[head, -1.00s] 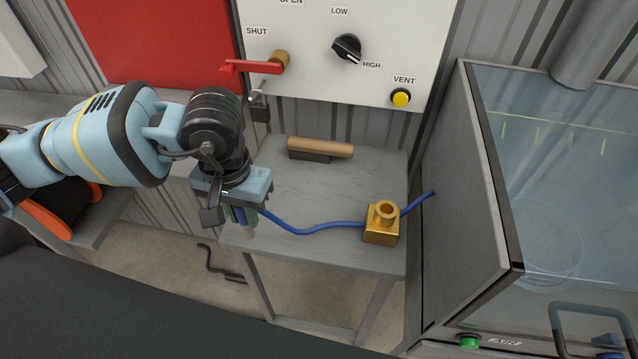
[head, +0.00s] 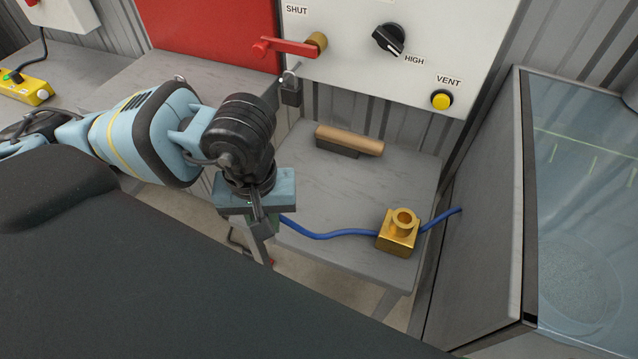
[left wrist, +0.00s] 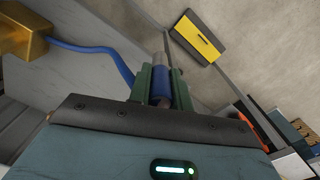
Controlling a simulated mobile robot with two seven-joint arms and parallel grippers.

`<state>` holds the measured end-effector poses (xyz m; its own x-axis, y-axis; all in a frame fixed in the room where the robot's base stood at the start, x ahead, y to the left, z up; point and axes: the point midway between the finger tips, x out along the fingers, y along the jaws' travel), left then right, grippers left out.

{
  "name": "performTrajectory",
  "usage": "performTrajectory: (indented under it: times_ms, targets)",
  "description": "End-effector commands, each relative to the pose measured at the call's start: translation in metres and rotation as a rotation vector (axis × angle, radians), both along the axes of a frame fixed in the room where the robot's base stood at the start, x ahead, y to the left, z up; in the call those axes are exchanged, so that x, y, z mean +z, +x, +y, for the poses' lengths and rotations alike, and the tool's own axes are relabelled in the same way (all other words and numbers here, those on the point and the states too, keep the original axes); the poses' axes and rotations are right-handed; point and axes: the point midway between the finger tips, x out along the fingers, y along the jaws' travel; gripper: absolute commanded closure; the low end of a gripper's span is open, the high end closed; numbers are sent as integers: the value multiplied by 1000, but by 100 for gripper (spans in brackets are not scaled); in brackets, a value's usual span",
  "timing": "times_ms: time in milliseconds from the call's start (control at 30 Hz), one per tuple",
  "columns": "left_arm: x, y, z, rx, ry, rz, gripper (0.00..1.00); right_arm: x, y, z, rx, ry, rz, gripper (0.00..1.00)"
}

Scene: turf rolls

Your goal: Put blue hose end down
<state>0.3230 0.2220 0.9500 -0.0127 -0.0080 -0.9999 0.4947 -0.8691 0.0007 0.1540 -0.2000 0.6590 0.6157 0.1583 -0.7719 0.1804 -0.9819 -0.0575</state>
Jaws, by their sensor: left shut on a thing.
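The blue hose (head: 328,234) runs across the small grey table (head: 335,190) from my left gripper to the brass block (head: 398,236) and on to the right. My left gripper (head: 262,232) is at the table's left front edge, pointing down. In the left wrist view my left gripper (left wrist: 160,88) is shut on the blue hose end (left wrist: 161,66), which has a grey metal tip. I cannot tell whether the hose end touches the table. My right gripper is not in view.
A wooden-handled brush-like tool (head: 349,141) lies at the table's back. A panel (head: 400,50) with red lever, black knob and yellow button stands behind. A glass-topped cabinet (head: 580,200) is on the right. The table's middle is clear.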

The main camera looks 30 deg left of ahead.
Motion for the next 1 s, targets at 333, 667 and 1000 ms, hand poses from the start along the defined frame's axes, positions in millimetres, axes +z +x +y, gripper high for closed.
performTrajectory:
  times_ms: [333, 667, 1000]
  targets:
    - [-7, -30, 10, 313, 10, -10, 100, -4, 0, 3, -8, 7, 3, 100]
    - [-12, -14, 8, 330, 9, -11, 100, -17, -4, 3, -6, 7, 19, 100]
    - [-13, 57, 1, 329, 8, -15, 100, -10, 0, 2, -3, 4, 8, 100]
